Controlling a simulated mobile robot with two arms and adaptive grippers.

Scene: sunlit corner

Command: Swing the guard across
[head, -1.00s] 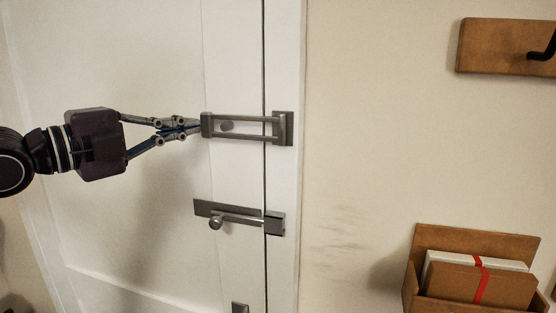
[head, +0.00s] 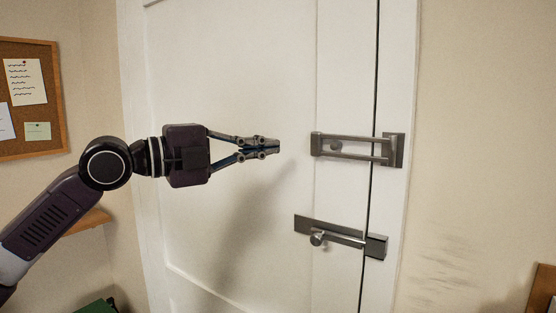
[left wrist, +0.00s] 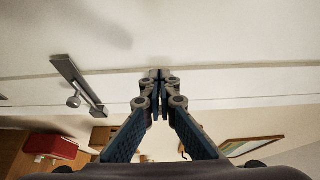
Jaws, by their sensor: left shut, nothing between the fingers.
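The grey metal guard (head: 350,157) is a long looped bar on a plate at the right, on the door frame. It lies across the gap, over the white door (head: 230,80), with its free end pointing left. My right gripper is out of view.
A slide bolt (head: 342,237) with a small round handle is below the guard; it also shows in the left wrist view (left wrist: 75,82). A cork board (head: 48,112) with notes hangs on the left wall. The door face around the gripper is clear.

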